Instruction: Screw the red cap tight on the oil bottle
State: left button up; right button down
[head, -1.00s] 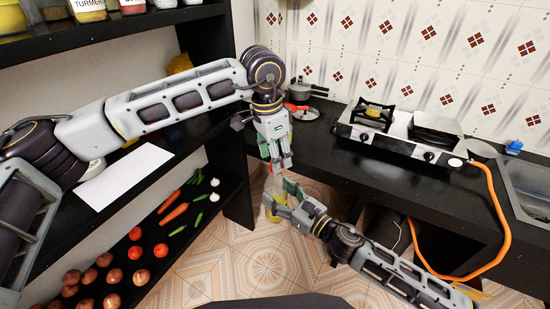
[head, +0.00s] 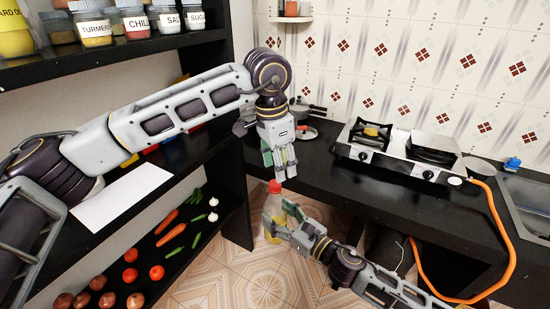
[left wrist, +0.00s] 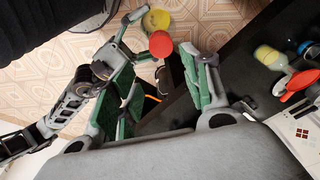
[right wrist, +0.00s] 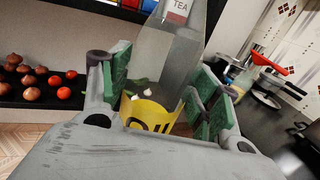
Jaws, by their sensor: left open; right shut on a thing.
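The oil bottle (head: 271,212) is clear with yellow at its lower part and stands roughly upright in the head view. The red cap (head: 275,187) sits at its top; how tight it is, I cannot tell. My right gripper (head: 284,220) is shut around the bottle's side. In the right wrist view its green pads flank the bottle (right wrist: 168,55) and its yellow label (right wrist: 150,113); the cap is out of that view. My left gripper (head: 280,173) is open and empty, pointing down just above the cap. In the left wrist view the red cap (left wrist: 161,44) shows beyond its parted fingers.
The black counter (head: 325,170) with a gas stove (head: 395,153) lies behind and right of the grippers. A dark shelf (head: 235,210) with vegetables and jars stands at left. An orange hose (head: 508,230) hangs at right. Tiled floor is below the bottle.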

pick_arm(q)
jog(key=n, duration=0.9)
jog(key=r+n, duration=0.1)
jog(key=n, duration=0.8)
jog(key=r+n, duration=0.1)
jog(key=n, duration=0.8)
jog(key=shift+w+d+y, duration=0.3)
jog(key=shift+w, duration=0.05)
jog(key=n, duration=0.5)
jog(key=shift+a+g, duration=0.15)
jog(key=shift+g, duration=0.15)
jog(key=n, duration=0.7)
jog(key=shift+a, duration=0.2)
jog(key=n, duration=0.3)
jog(key=shift+a+n+y, duration=0.1)
jog(key=shift+n+y, duration=0.2)
jog(key=shift+n, duration=0.1)
jog(key=n, duration=0.3)
jog(key=shift+n, duration=0.4)
jog(key=n, duration=0.7)
jog(key=shift+s+a, duration=0.1)
jog(key=shift+a, duration=0.1)
jog(key=n, duration=0.4)
jog(key=shift+n, duration=1.6)
